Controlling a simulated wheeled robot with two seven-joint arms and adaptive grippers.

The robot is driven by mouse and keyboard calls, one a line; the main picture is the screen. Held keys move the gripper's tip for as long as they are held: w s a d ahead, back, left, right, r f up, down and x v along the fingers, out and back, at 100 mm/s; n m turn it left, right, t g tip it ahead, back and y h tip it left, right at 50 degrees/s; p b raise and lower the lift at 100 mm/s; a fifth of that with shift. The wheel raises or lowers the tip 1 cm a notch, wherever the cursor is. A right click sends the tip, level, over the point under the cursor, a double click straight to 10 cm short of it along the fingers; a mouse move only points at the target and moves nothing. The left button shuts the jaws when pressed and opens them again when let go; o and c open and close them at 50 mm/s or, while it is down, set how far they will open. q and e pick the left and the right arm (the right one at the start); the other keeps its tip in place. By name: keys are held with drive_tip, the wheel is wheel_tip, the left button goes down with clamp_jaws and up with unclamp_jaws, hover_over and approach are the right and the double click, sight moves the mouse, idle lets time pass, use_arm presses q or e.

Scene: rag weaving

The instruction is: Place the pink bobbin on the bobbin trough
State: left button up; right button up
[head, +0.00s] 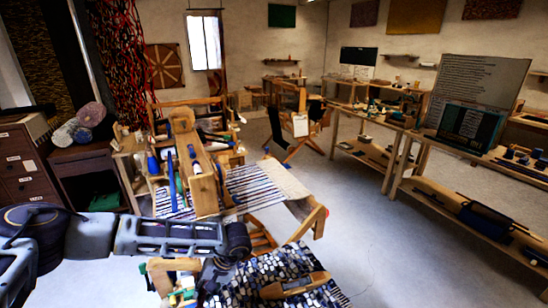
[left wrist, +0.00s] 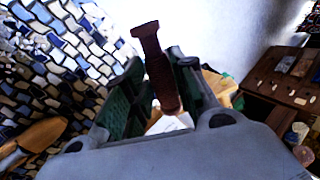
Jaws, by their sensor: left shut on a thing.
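My left gripper (head: 214,272) points down at the bottom of the head view, over the edge of a patterned rag cloth. In the left wrist view its fingers (left wrist: 158,92) are shut on a dark reddish, flanged bobbin (left wrist: 158,70), which looks darker than pink in this light. The bobbin sticks out beyond the fingers, and its lower end is partly hidden between them. In the head view I cannot make out the bobbin. A wooden holder (head: 172,265) with small coloured pieces stands just left of the gripper; I cannot tell whether it is the bobbin trough. My right gripper is not in view.
A wooden loom (head: 205,190) with striped weaving stands ahead of my left arm. A wooden shuttle (head: 295,285) lies on the patterned cloth (head: 262,268) right of the gripper. Workbenches (head: 470,160) line the right side. The grey floor (head: 345,215) between is clear.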

use_arm(q)
drive_tip(key=shift+w+a+r+m+t, duration=0.25)
drive_tip(key=shift+a+r+m+t, duration=0.25)
drive_tip(key=shift+m, duration=0.3)
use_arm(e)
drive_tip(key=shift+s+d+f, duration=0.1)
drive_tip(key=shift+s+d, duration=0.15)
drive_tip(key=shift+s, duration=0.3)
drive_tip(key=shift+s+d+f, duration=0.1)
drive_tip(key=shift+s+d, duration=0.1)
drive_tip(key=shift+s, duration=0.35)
